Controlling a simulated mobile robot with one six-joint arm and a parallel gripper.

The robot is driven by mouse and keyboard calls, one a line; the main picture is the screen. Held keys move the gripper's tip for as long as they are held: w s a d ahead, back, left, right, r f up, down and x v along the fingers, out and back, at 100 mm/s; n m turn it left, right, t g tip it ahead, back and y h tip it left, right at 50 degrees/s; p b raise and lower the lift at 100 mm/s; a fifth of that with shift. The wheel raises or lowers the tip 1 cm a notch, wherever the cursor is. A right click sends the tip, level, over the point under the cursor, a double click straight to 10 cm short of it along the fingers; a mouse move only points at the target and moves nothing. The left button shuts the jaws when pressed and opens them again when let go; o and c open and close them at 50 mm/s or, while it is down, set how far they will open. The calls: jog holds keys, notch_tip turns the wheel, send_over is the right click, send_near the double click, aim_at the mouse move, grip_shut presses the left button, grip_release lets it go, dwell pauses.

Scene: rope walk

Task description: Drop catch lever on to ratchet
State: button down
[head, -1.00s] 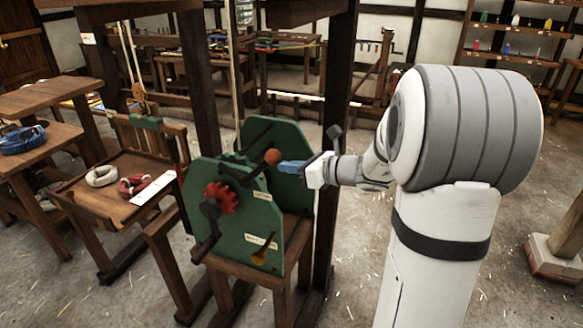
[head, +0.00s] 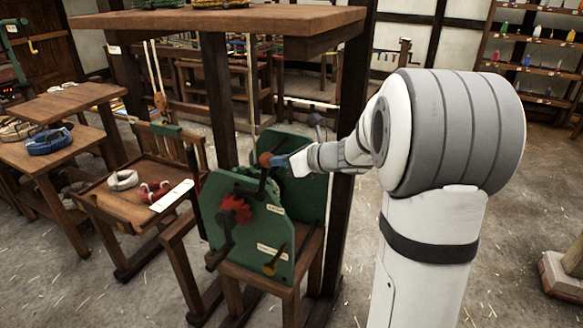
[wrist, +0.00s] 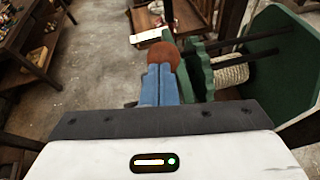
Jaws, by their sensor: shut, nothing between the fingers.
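The red toothed ratchet wheel (head: 236,209) is on the front of a green winch frame (head: 278,222). The catch lever (head: 262,184) is a dark bar with an orange-brown ball knob (head: 265,159); it stands nearly upright, its knob end up, above and right of the ratchet wheel. My gripper (head: 280,161) has its blue fingers shut and empty, with the tips against or very close to the knob's right side. In the wrist view the knob (wrist: 163,57) is just beyond the closed blue fingertips (wrist: 159,78); contact is not certain. The ratchet wheel is not clear in that view.
A dark crank handle (head: 222,245) hangs in front of the ratchet. A drum with pale rope (wrist: 230,73) lies between the green plates. A dark wooden post (head: 348,130) stands behind my forearm. A tray table (head: 125,205) with rope coils is at left. Open floor lies to the right.

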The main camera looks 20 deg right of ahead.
aim_at(268, 158)
jog(key=shift+w+a+r, duration=0.35)
jog(key=shift+w+a, duration=0.25)
jog(key=shift+a, duration=0.05)
jog(key=shift+w+a+r, duration=0.3)
jog(key=shift+w+a, duration=0.3)
jog(key=shift+a+r, duration=0.15)
jog(key=shift+r, duration=0.05)
jog(key=shift+s, duration=0.15)
jog(key=s+d+r, duration=0.6)
jog(key=s+r, duration=0.1)
jog(key=r, duration=0.2)
jog(key=shift+s, duration=0.15)
